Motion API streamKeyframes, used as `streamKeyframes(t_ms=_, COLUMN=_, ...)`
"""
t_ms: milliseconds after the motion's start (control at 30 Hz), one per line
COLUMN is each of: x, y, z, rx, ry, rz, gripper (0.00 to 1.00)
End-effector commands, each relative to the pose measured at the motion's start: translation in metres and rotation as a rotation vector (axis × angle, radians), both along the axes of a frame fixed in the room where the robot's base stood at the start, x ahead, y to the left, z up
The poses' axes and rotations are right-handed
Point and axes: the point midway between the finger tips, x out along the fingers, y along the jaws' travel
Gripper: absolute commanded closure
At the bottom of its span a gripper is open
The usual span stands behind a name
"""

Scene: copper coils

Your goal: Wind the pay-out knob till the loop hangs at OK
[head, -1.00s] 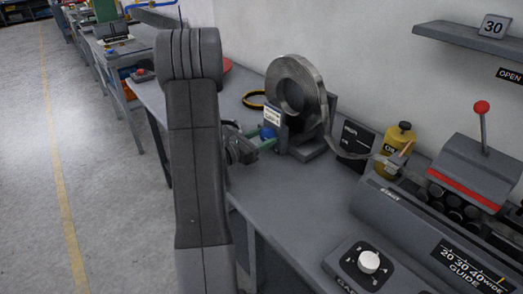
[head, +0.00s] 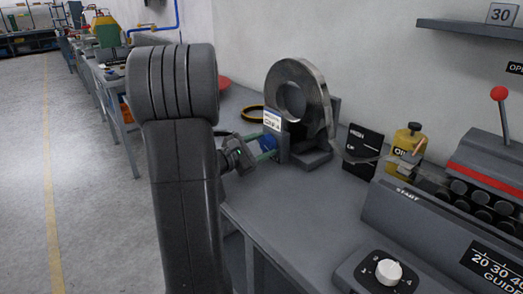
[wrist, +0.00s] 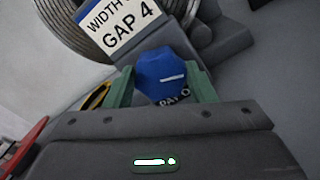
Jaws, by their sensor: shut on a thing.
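The blue pay-out knob (head: 267,142) is on the front of the coil stand (head: 312,158). It shows larger in the wrist view (wrist: 163,75), with part of its lettering covered. My gripper (head: 265,149) is shut on the knob, one green finger at each side. The upright metal coil (head: 297,98) sits on the stand, with a white WIDTH and GAP 4 card (wrist: 122,22). The strip loop (head: 358,159) runs from the coil past the dark gauge board (head: 372,140). It crosses the board near the OK mark, below HIGH. Its exact height against OK is hard to tell.
A white-knobbed dial (head: 389,272) is at the front. A yellow ring (head: 252,113) lies behind the knob. The bench is clear in front of the stand.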

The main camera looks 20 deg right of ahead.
Motion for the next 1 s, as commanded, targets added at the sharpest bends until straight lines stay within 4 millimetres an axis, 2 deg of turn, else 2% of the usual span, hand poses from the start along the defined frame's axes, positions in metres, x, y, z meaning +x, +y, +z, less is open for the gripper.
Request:
streamKeyframes(t_ms=333, x=0.000, y=0.000, z=0.000, rx=0.001, ry=-0.001, rz=0.001, gripper=0.73)
streamKeyframes(t_ms=367, x=0.000, y=0.000, z=0.000, rx=0.001, ry=-0.001, rz=0.001, gripper=0.46)
streamKeyframes(t_ms=467, x=0.000, y=0.000, z=0.000, rx=0.001, ry=-0.001, rz=0.001, gripper=0.28)
streamKeyframes(t_ms=767, x=0.000, y=0.001, z=0.000, rx=0.001, ry=-0.001, rz=0.001, gripper=0.28)
streamKeyframes(t_ms=867, x=-0.002, y=0.007, z=0.000, rx=0.000, ry=-0.001, rz=0.002, gripper=0.28)
streamKeyframes(t_ms=1000, x=-0.007, y=0.025, z=0.000, rx=0.001, ry=-0.001, rz=0.005, gripper=0.28)
